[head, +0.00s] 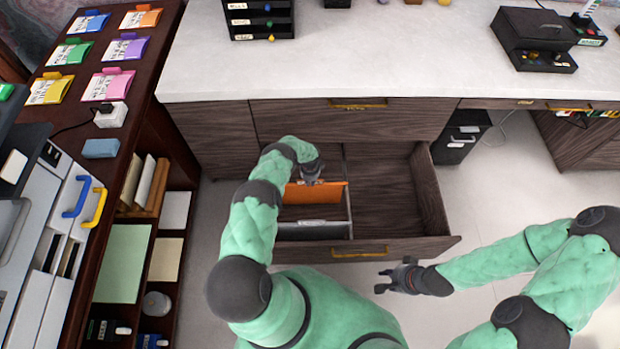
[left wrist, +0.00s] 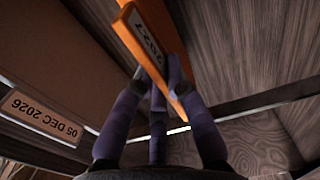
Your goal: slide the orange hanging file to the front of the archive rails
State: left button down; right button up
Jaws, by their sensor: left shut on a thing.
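The orange hanging file (head: 316,193) hangs across the left part of the open drawer (head: 435,195), about midway between the drawer's front and the desk. A grey file (head: 312,230) hangs nearer the drawer front. My right gripper (head: 395,278) is to the right, in front of the drawer and away from the files, and looks open and empty.
The right compartment of the drawer (head: 385,195) is empty. The drawer front has a brass handle (head: 360,253). A label reading 05 DEC 2026 (left wrist: 42,115) shows in the left wrist view. A dark shelf unit (head: 140,180) stands left of the drawer.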

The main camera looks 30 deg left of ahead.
pick_arm(q)
jog(key=s+d+p, duration=0.7)
jog(key=s+p, duration=0.4)
jog(key=s, duration=0.1)
jog(key=shift+d+p, duration=0.2)
jog(key=shift+p, duration=0.15)
dwell(1.9)
jog(key=c, duration=1.2)
grip_release()
jog(key=shift+r, duration=0.1)
notch_tip(320, 180, up, 12)
jog(key=shift+s, duration=0.1)
